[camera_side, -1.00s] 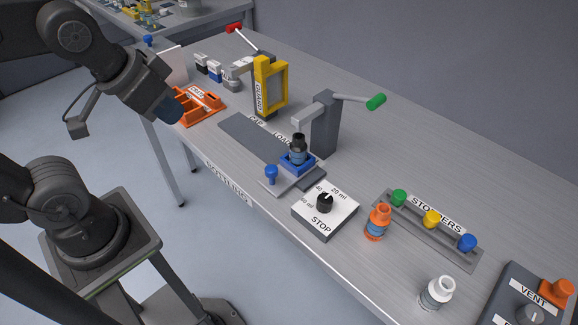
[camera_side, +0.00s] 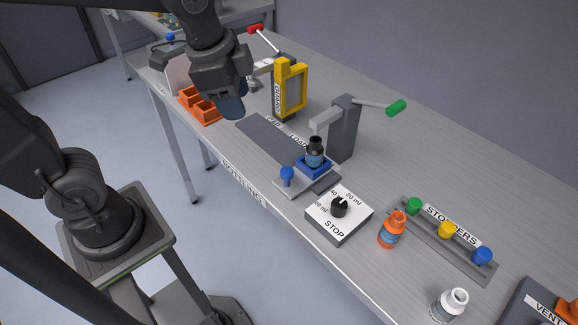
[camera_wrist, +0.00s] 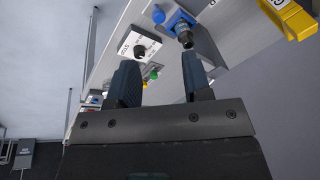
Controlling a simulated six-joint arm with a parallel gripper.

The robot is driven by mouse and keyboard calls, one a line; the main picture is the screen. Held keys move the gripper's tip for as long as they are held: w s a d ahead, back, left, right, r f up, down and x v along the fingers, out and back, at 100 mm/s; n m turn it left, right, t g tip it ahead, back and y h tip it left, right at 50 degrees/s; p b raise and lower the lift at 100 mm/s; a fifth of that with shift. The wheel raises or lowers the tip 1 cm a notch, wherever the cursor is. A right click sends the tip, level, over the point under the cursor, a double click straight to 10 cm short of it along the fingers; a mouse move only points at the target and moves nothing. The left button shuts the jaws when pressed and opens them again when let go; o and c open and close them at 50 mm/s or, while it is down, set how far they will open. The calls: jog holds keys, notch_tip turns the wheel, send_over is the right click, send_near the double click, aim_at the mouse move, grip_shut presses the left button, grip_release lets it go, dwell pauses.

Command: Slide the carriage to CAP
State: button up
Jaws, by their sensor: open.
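The carriage (camera_side: 313,167) is a blue block on a grey plate with a blue knob (camera_side: 287,176) on its near side. The CAP label (camera_side: 273,120) is farther up, by the yellow frame. My gripper (camera_side: 232,106) is above the far left end of the track, apart from the carriage. In the wrist view my open, empty fingers (camera_wrist: 160,80) point toward the carriage (camera_wrist: 175,20) and knob (camera_wrist: 158,14).
A yellow frame (camera_side: 278,90) and a grey post with a green-tipped lever (camera_side: 343,130) stand behind the track. An orange tray (camera_side: 200,106) is near my gripper. A white dial box (camera_side: 338,214) and an orange bottle (camera_side: 391,230) are to the right. The track's left part is clear.

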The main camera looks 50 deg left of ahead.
aim_at(287, 170)
jog(key=shift+o, duration=1)
jog(key=w+d+f+m+g, duration=0.2)
jog(key=w+d+f+m, duration=0.1)
jog(key=w+f+m, duration=0.2)
jog(key=w+m, duration=0.2)
jog(key=m, duration=0.2)
jog(key=shift+w+d+g, duration=0.3)
jog(key=shift+d+g, duration=0.1)
jog(key=shift+m, duration=0.3)
notch_tip(287, 170, down, 14)
jog(key=shift+w+f, duration=0.1)
jog(key=shift+w, duration=0.05)
jog(key=shift+c, duration=0.2)
grip_shut()
